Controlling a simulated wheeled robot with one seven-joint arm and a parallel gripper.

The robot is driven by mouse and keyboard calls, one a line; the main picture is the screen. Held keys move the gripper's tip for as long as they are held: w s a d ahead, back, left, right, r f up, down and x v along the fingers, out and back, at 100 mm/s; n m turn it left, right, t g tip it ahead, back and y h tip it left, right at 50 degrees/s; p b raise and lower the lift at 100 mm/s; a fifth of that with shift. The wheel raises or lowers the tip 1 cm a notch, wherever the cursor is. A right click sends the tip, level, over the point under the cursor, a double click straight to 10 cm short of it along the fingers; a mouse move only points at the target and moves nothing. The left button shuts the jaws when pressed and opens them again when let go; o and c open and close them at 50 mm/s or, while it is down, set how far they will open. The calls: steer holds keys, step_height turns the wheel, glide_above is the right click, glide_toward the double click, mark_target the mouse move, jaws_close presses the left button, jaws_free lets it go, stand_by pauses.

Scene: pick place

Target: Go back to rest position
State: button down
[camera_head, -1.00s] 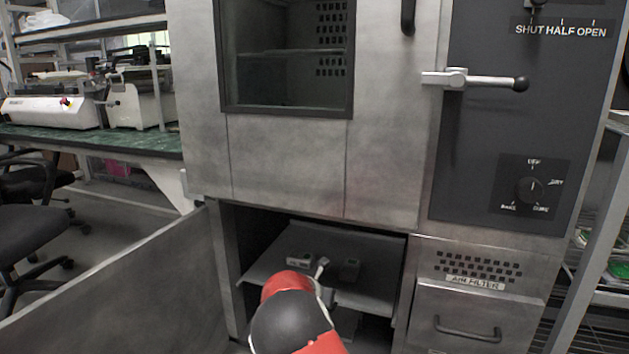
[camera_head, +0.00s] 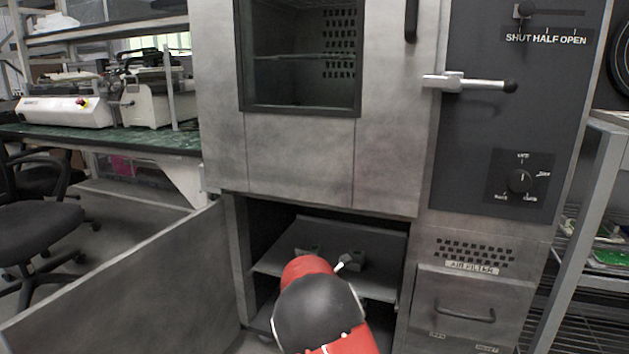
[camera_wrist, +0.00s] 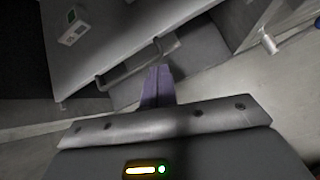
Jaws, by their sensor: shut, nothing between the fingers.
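My gripper (camera_wrist: 158,84) shows in the wrist view with its two dark fingers together and nothing between them. In the head view my red and black arm reaches in front of the open lower compartment of the grey oven cabinet, and it hides the fingers. A grey shelf (camera_head: 378,284) lies inside that compartment. In the wrist view a small white box with a dark display (camera_wrist: 72,28) sits on a grey surface at the upper left, apart from the fingers.
The compartment's open door (camera_head: 130,285) stands out to the left. A drawer with a handle (camera_head: 467,314) is right of the opening. A black chair (camera_head: 40,230) and a green-topped bench (camera_head: 110,140) are at the left. A wire rack (camera_head: 590,250) stands at the right.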

steer(key=s+d+r+m+g+y+p, duration=0.1)
steer(key=s+d+r+m+p, duration=0.1)
steer(key=s+d+r+m, duration=0.5)
steer(key=s+d+r+m+g+y+p, duration=0.15)
steer(key=s+d+r+m, duration=0.25)
steer(key=s+r+m, duration=0.7)
steer(key=s+r+m+p, duration=0.1)
steer(key=s+r+m, duration=0.1)
steer(key=s, duration=0.7)
steer(key=s+r+m+p, duration=0.1)
steer(key=s+r+m, duration=0.1)
steer(key=s+m, duration=0.3)
steer(key=s+r+m+p, duration=0.1)
steer(key=s+r+m, duration=0.1)
steer(key=s, duration=1.1)
steer(key=shift+a+m+y, duration=0.4)
steer(key=shift+m+y, duration=0.05)
steer(key=shift+m, duration=0.25)
steer(key=shift+s, duration=0.1)
